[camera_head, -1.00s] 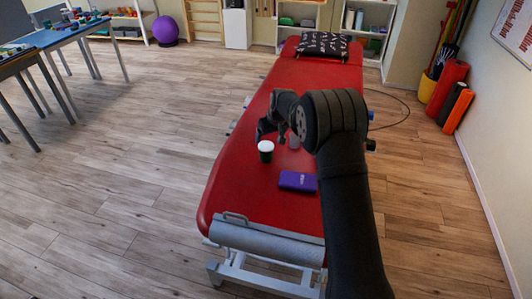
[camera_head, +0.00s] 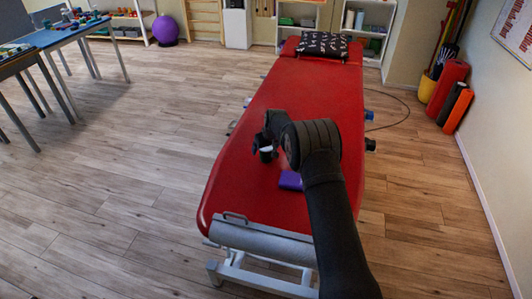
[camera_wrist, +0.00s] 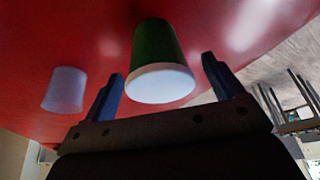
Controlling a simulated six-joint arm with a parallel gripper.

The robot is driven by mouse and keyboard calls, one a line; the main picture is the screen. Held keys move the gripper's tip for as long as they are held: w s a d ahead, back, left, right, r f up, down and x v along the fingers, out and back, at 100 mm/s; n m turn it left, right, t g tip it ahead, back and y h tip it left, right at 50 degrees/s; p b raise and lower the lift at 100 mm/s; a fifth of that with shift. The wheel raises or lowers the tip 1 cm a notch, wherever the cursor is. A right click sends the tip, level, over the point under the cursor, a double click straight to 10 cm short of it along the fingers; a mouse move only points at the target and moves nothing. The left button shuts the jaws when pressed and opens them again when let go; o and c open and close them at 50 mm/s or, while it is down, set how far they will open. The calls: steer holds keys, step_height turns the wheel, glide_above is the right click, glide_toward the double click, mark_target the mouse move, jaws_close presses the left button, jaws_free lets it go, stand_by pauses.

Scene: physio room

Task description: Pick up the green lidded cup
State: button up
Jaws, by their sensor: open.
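The green lidded cup (camera_head: 266,155) stands on the red treatment table (camera_head: 240,190), partly covered by my gripper (camera_head: 261,141) in the head view. In the wrist view the cup (camera_wrist: 157,45) shows a dark green body and a white lid turned toward the camera. My gripper (camera_wrist: 162,68) is open, with one finger on each side of the cup in that view. Gaps show between the fingers and the cup, so neither visibly touches it.
A pale lilac cup (camera_wrist: 65,90) stands on the table beside the left finger in the wrist view; my arm hides it in the head view. A purple block (camera_head: 290,180) lies nearer the front, partly hidden. A patterned pillow (camera_head: 323,44) lies at the far end.

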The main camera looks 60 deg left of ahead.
steer(key=shift+f, duration=0.1)
steer(key=c, duration=1)
steer(key=shift+c, duration=0.8)
